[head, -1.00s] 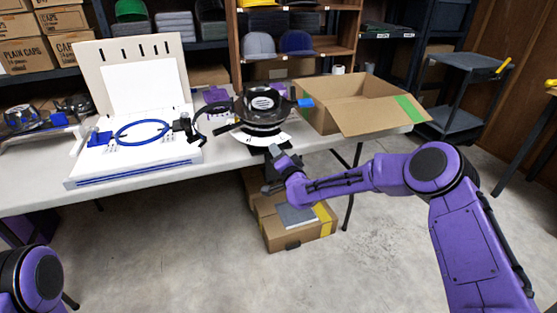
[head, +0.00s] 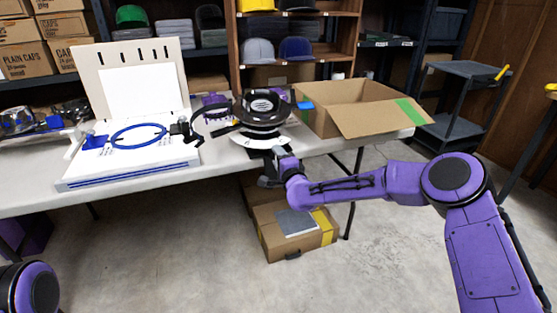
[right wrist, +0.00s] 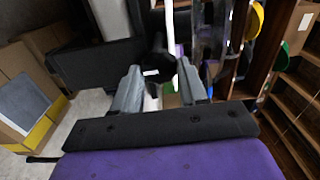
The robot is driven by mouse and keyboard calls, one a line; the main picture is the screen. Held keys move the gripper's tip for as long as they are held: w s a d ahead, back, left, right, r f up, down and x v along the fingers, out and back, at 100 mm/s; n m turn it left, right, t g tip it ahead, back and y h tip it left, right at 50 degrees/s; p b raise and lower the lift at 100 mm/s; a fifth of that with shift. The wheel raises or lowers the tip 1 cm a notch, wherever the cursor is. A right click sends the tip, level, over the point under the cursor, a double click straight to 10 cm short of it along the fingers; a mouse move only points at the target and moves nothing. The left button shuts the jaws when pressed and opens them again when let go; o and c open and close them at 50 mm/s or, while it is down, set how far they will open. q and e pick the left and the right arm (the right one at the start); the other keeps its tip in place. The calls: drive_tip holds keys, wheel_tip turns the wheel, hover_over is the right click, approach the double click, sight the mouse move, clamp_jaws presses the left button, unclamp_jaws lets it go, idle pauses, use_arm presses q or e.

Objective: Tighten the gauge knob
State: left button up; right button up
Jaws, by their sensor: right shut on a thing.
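A black round cap-hooping gauge (head: 264,106) with a pale curved plate (head: 262,141) stands at the table's front edge in the head view. My right gripper (head: 272,168) is just below and in front of that plate. In the right wrist view, my right gripper (right wrist: 160,88) has its two grey fingers on either side of a dark knob-like part (right wrist: 155,66) with a small white mark, and is shut on it. The knob's outline is mostly lost against dark parts behind it. My left gripper is out of view.
A white fixture with a blue hoop (head: 138,134) lies on the table (head: 30,190), left of the gauge. An open cardboard box (head: 345,105) stands to its right. A closed carton (head: 298,232) sits on the floor below. The floor in front is clear.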

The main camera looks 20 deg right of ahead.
drive_tip(key=shift+a+f, duration=0.1)
drive_tip(key=o, duration=1.1)
drive_tip(key=shift+c, duration=0.2)
drive_tip(key=shift+s, duration=0.1)
drive_tip(key=s, duration=1)
drive_tip(key=shift+s+d+p, duration=0.15)
drive_tip(key=shift+d+p, duration=0.1)
drive_tip(key=shift+p, duration=0.2)
